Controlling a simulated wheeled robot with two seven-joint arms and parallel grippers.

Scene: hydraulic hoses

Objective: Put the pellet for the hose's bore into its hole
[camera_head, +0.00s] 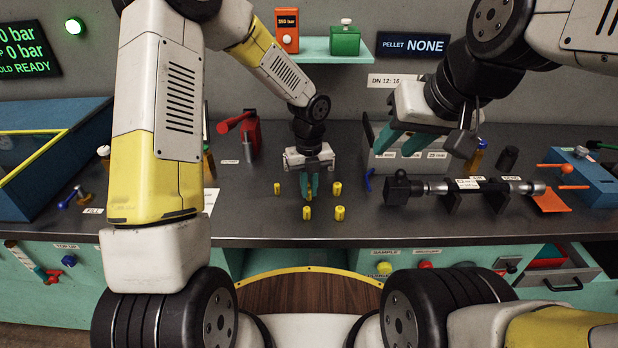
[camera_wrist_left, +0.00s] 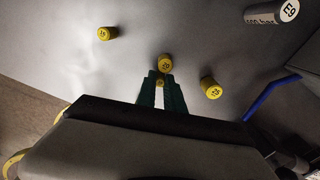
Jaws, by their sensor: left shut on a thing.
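My left gripper (camera_head: 309,190) points down at the dark bench, its green fingers shut on a small yellow pellet (camera_head: 309,195). The held pellet also shows between the fingertips in the left wrist view (camera_wrist_left: 160,82). Several other yellow pellets stand around it, such as a front one (camera_head: 307,213), a front-right one (camera_head: 340,213) and a left one (camera_head: 277,188). My right gripper (camera_head: 395,146) is open and empty in front of a grey box (camera_head: 381,160) with size labels. A black-and-silver tubular device (camera_head: 468,186) lies right on supports; its hole is not clear.
A wall display (camera_head: 413,45) reads "PELLET NONE". A green shelf (camera_head: 350,57) carries an orange unit and a green box. A red tool (camera_head: 240,130) stands behind left. A blue bin (camera_head: 40,160) fills the far left. An orange piece (camera_head: 551,202) lies right.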

